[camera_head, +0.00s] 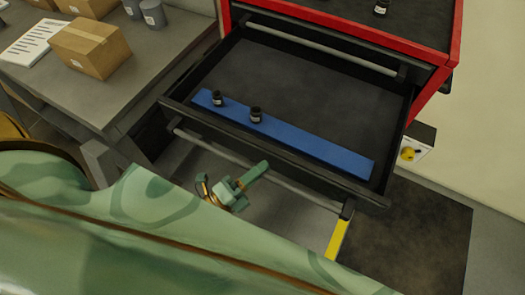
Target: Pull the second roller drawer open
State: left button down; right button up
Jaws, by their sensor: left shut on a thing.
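A black drawer (290,82) of the red roller cabinet (458,45) stands well out, below a shut drawer front with its own bar handle (318,47). Inside it lies a blue strip (310,146) with two small black holders, one near its left end (217,98) and one further right (256,114). A grey bar handle (300,191) runs along the open drawer's front. My green left gripper (252,177) is shut on this handle near its middle; the far finger is partly hidden. My right gripper is out of view.
A grey bench (130,75) at the left holds a cardboard box (90,47), paper (30,42) and grey cups (153,13). A dark mat (410,240) lies on the floor at the right. A yellow strip (337,239) shows below the drawer's right corner.

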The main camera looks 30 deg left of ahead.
pick_arm(q)
jog(key=shift+s+f, duration=0.1)
jog(key=shift+s, duration=0.05)
jog(key=c, duration=1.4)
grip_release()
jog(key=b+v, duration=0.3)
jog(key=v, duration=1.3)
jog(key=shift+s+a, duration=0.1)
